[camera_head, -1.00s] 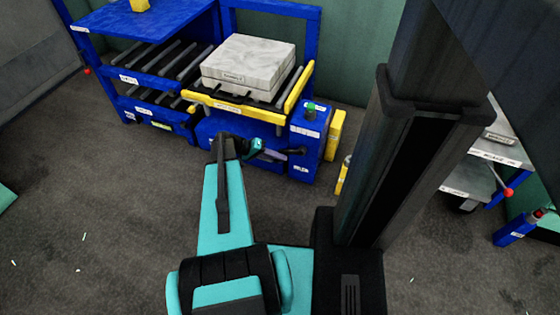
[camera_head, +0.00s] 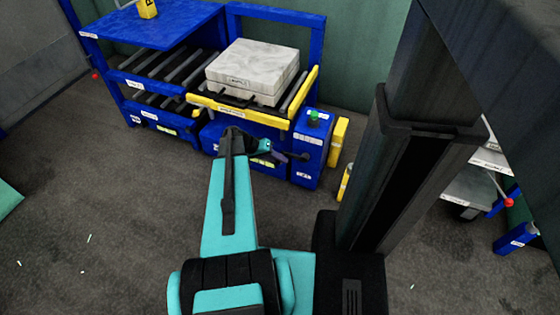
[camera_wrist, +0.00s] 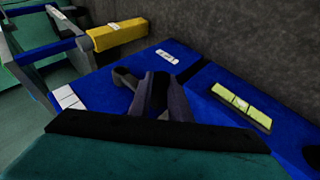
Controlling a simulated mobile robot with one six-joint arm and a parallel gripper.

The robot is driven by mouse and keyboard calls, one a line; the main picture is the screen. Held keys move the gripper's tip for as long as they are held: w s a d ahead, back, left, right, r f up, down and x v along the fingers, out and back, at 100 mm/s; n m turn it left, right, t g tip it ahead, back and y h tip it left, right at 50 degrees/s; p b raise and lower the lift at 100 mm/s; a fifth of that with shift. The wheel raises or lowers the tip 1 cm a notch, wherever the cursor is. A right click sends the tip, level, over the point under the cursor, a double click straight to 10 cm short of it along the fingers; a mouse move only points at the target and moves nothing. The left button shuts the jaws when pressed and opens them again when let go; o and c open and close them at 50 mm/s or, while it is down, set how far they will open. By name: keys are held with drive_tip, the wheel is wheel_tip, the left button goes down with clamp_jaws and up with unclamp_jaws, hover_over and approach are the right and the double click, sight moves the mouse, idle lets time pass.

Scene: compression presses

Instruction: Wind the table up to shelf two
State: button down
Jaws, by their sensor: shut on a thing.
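The lift table (camera_head: 240,113) has a yellow front edge and stands at the right of the blue shelf rack (camera_head: 165,33). A grey marbled block (camera_head: 240,80) with a label lies on it. The table looks about level with the upper roller shelf (camera_head: 140,83); its exact match is hard to tell. My gripper (camera_head: 285,156) is low at the front of the blue control box (camera_head: 309,135), shut on the crank handle. In the wrist view my gripper's dark fingers (camera_wrist: 160,97) meet beside the dark crank arm (camera_wrist: 126,78); the grip itself is mostly hidden.
The lower roller shelf (camera_head: 160,122) lies beneath the upper one. Grey floor (camera_head: 110,220) is open at left. Another blue-legged stand (camera_head: 515,238) is at right.

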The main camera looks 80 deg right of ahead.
drive_tip(key=shift+r, duration=0.2)
drive_tip(key=c, duration=1.8)
unclamp_jaws()
drive_tip(key=shift+o, duration=0.8)
drive_tip(key=p+v, duration=0.3)
drive_tip(key=v, duration=1)
drive_tip(key=shift+w+r, duration=0.25)
drive_tip(key=shift+a, duration=0.1)
